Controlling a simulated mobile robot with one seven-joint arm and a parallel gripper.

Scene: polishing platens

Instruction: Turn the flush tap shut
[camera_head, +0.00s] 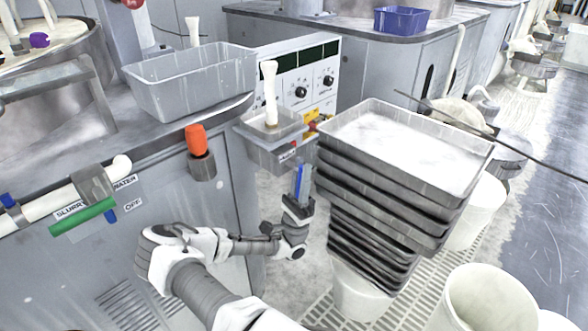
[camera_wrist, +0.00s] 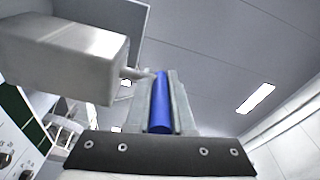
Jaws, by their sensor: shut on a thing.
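My gripper (camera_head: 301,180) points upward, just below and right of a grey box on the cabinet's corner. It is shut on a slim blue rod (camera_wrist: 160,105), which stands upright between the two grey fingers in the wrist view. I cannot tell whether the rod is fixed to anything. A small blue piece (camera_head: 110,214) sits behind the green handle's right end. No label in view names a flush tap.
The grey box (camera_head: 268,152) is close to my fingertips. A tall stack of grey trays (camera_head: 345,187) stands close on the right. A clear bin (camera_head: 190,90) and an orange-handled thing (camera_head: 197,140) are on the cabinet side. White buckets (camera_head: 480,305) stand on the floor grating.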

